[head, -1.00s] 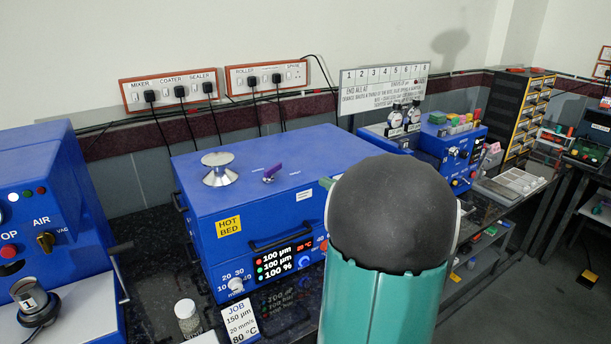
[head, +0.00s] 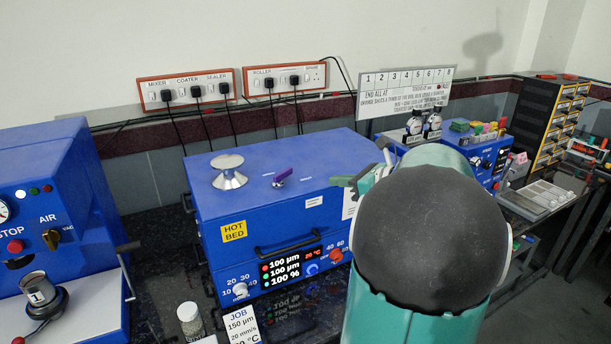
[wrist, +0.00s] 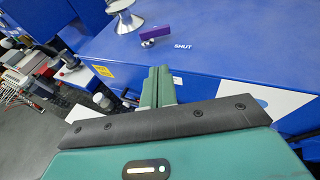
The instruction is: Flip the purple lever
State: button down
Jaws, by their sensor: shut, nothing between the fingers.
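The purple lever (head: 283,175) sits on the flat top of the blue hot bed machine (head: 330,160). In the wrist view my gripper's fingers (wrist: 158,70) are together and empty, pointing towards the lever with a gap between. My arm hides the machine's right end in the head view.
A silver knob (head: 229,175) stands on the machine's top, left of the lever. A black handle (head: 288,243) and lit display (head: 290,265) are on its front. Another blue machine (head: 50,210) stands at left. The top around the lever is otherwise mostly clear.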

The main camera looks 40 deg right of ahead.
send_near(287, 175)
jog(key=x, duration=0.5)
jog(key=shift+f, duration=0.15)
jog(key=shift+w+a, duration=0.1)
jog(key=shift+w, duration=0.65)
